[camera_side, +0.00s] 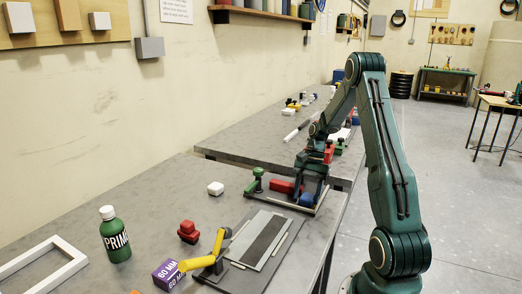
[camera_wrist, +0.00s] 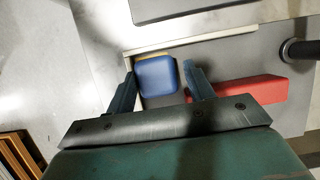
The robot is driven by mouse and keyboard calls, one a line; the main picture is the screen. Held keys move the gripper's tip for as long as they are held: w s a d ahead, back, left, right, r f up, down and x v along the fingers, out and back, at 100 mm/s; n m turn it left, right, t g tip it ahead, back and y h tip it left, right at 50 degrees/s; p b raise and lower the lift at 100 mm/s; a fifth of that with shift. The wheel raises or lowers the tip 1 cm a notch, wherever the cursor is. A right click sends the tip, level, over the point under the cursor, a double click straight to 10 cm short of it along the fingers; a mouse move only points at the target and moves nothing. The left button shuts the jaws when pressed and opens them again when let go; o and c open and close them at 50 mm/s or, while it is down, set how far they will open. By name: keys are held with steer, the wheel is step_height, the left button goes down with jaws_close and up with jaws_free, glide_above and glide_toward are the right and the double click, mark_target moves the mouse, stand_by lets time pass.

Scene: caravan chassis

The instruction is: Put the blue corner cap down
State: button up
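The blue corner cap (camera_wrist: 157,82) lies between the two fingers of my gripper (camera_wrist: 160,72) in the wrist view. A thin yellow-orange edge shows along its far side. The fingers stand either side of the cap, with a narrow gap visible at the right finger; the left one is very close to it. In the side view my gripper (camera_side: 309,194) is low over the dark board, with the blue cap (camera_side: 306,200) between its fingers near the board's front right corner. The cap appears to be at board level. Contact underneath is hidden.
A red block (camera_wrist: 240,90) lies right of the gripper, and a green clamp (camera_side: 257,182) stands at the board's left end. A pale strip (camera_wrist: 190,40) edges the board. A yellow clamp (camera_side: 208,258), purple box (camera_side: 168,274) and green bottle (camera_side: 114,238) stand nearer the camera.

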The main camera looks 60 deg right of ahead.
steer(key=shift+s+f, duration=0.3)
steer(key=shift+s, duration=0.15)
steer(key=shift+r, duration=0.5)
steer(key=v, duration=0.8)
steer(key=shift+w, duration=0.2)
steer(key=shift+a, duration=0.1)
